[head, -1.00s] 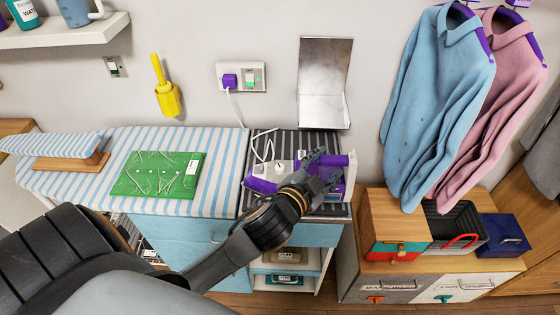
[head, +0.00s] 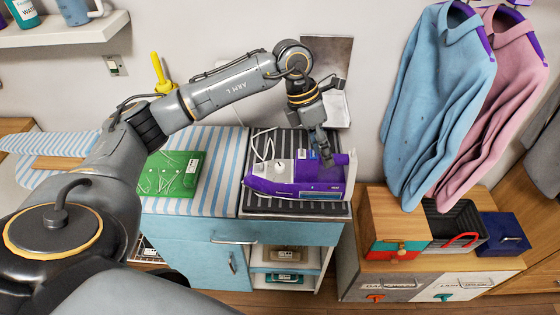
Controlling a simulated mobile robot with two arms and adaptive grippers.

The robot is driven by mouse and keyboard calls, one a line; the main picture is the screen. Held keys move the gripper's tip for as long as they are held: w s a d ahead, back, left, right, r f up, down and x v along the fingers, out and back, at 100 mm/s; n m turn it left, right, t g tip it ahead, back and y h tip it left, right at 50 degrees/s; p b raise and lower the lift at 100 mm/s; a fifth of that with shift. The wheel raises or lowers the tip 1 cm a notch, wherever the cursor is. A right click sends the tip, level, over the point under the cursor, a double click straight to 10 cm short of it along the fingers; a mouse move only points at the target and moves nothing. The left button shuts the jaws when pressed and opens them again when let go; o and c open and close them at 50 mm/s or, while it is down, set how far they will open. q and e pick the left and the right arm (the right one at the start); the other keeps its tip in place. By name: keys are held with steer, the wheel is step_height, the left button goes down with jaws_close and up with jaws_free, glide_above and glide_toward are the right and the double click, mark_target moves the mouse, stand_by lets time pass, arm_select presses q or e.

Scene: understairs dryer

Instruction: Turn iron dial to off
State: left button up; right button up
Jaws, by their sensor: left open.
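The purple and white iron (head: 295,190) lies on a dark striped rest (head: 262,207) at the right end of the ironing counter, tip to the left. A small round white knob, seemingly the dial (head: 279,168), shows on its upper side; its setting is too small to read. My left gripper (head: 332,122) is open above the iron's right, rear part. One finger reaches down to the iron near its handle, partly hiding it; I cannot tell if it touches. My right gripper is not in view.
A white cord runs from the iron towards the wall socket, now behind my arm. A metal plate (head: 338,55) stands behind the iron. A green board (head: 160,184) lies left. Hanging shirts (head: 440,100) and wooden boxes (head: 392,225) are to the right.

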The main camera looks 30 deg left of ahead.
mark_target(280, 166)
arm_select(q)
steer(key=a+r+n+y, duration=0.15)
steer(key=a+y, duration=0.25)
steer(key=a, duration=0.7)
steer(key=shift+g, duration=0.3)
step_height(280, 166, down, 11)
steer(key=p, duration=0.3)
steer(key=shift+s+a+f, duration=0.1)
steer(key=shift+s, duration=0.05)
steer(key=shift+f, duration=0.8)
jaws_close()
